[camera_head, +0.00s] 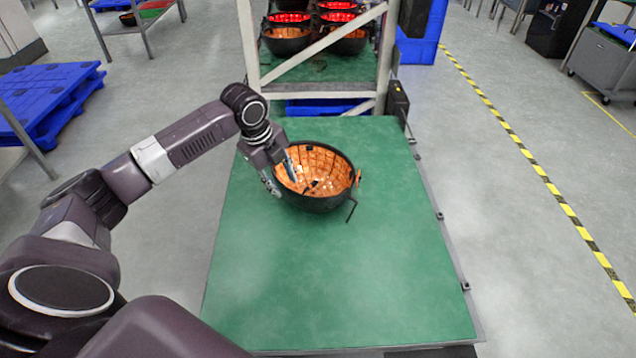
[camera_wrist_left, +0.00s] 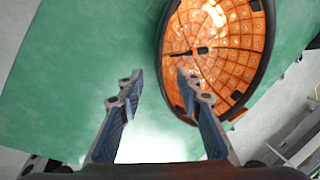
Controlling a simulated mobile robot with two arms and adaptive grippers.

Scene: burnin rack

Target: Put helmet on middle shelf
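A black helmet (camera_head: 322,200) with an orange, grid-lined inside lies open side up on the green table, near its far end. A thin hook-like part sticks out at its right. My left gripper (camera_head: 283,188) is at the helmet's left rim, with one finger over the opening and one outside. In the left wrist view, the gripper (camera_wrist_left: 160,88) is open, and the helmet (camera_wrist_left: 222,45) edge lies between its fingers; contact cannot be told. The rack (camera_head: 249,45) stands behind the table, with dark helmets on a green shelf (camera_head: 320,69). My right gripper is out of view.
The green table (camera_head: 330,290) is bare in front of the helmet. A white diagonal brace (camera_head: 325,43) crosses the rack's front. A black box (camera_head: 397,100) is at the rack's right post. Blue pallets (camera_head: 50,90) lie at left.

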